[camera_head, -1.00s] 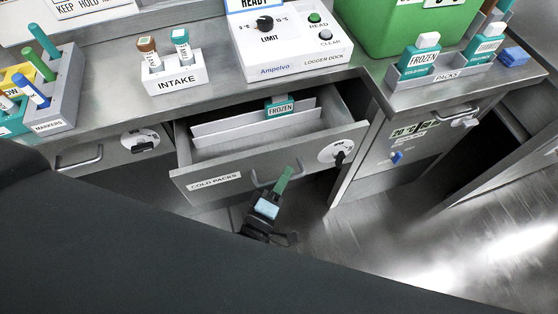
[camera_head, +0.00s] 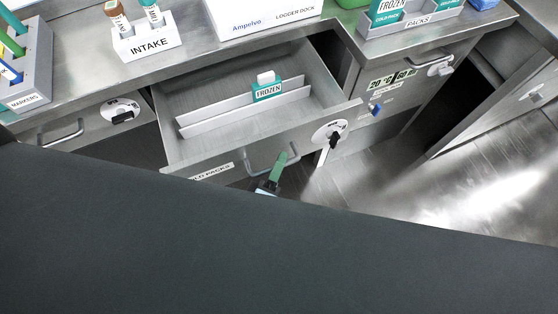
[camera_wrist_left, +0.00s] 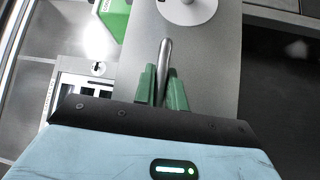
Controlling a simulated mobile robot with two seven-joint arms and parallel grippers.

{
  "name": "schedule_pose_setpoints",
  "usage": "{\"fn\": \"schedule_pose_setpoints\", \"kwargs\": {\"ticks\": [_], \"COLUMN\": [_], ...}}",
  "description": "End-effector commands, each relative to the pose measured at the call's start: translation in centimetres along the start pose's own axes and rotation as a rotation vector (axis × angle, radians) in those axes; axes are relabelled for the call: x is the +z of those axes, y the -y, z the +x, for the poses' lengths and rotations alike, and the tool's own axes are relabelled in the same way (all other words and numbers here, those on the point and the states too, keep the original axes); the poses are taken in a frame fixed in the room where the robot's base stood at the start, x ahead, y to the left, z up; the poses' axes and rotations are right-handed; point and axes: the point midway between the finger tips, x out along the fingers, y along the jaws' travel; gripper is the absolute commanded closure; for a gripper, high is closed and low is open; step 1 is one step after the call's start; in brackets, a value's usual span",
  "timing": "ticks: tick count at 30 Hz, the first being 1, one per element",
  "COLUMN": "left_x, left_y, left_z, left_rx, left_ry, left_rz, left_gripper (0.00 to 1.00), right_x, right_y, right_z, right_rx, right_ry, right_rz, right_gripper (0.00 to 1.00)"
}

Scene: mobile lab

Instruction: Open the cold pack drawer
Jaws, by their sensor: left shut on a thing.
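The cold pack drawer (camera_head: 222,157) stands pulled out from under the counter, its inside showing. A teal and white pack marked FROZEN (camera_head: 267,90) stands at the divider (camera_head: 225,118) in it. The label on its front is partly hidden by my dark arm. My left gripper (camera_head: 277,168) is at the drawer's bar handle (camera_head: 252,163). In the left wrist view the green fingers (camera_wrist_left: 162,85) are shut on the handle bar (camera_wrist_left: 166,50), one on each side. My right gripper is not in view.
A round dial plate with a black key (camera_head: 331,135) is on the drawer's right. The INTAKE rack (camera_head: 147,44), the marker holder (camera_head: 38,75) and the PACKS tray (camera_head: 415,22) stand on the counter. An open cabinet door (camera_head: 500,110) is at the right, with bare floor before it.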

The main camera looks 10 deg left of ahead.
Motion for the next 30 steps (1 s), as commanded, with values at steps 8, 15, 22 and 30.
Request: {"fn": "schedule_pose_setpoints", "kwargs": {"ticks": [8,15,22,30], "left_x": [-0.1,0.0,0.0,0.0], "left_y": [0.0,0.0,0.1,0.2], "left_z": [0.0,0.0,-0.8,-5.0], "left_rx": [0.0,0.0,-0.003,-0.004], "left_ry": [-0.001,0.0,0.001,0.001], "left_rz": [0.0,0.0,0.0,0.0], "left_gripper": [0.76,0.66,0.66,0.66], "right_x": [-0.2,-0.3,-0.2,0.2], "right_y": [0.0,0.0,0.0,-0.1], "right_z": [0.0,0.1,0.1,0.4], "right_rx": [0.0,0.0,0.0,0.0], "right_ry": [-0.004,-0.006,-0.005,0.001], "right_rz": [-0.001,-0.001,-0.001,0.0], "right_gripper": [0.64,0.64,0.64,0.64]}}
